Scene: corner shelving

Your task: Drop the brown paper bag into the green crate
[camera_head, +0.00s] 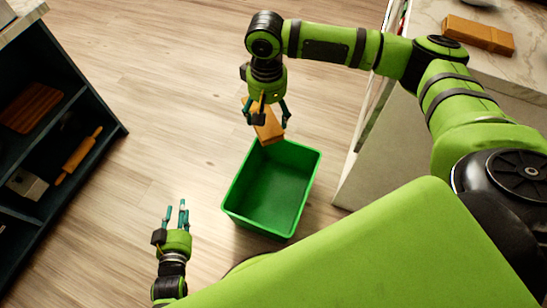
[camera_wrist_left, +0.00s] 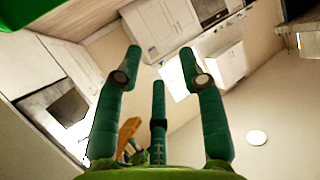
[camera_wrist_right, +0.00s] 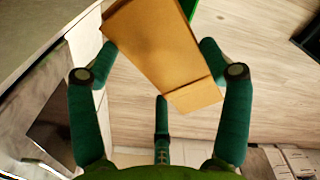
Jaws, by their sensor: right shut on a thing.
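The brown paper bag (camera_head: 265,124) hangs tilted in my right gripper (camera_head: 268,108), just above the far edge of the green crate. My right gripper is shut on it; the right wrist view shows the bag (camera_wrist_right: 158,45) between the fingers (camera_wrist_right: 158,75). The green crate (camera_head: 233,213) stands on the floor, open at the top, and its inside looks empty. My left gripper (camera_head: 176,215) is open and empty, to the left of the crate. In the left wrist view its fingers (camera_wrist_left: 160,65) are spread with nothing between them.
A dark shelf (camera_head: 98,108) at the left holds a rolling pin (camera_head: 80,155), a wooden board (camera_head: 32,107) and a pale block (camera_head: 27,185). A marble counter (camera_head: 425,15) at the right carries another brown item (camera_head: 478,34). The wooden floor around the crate's left side is clear.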

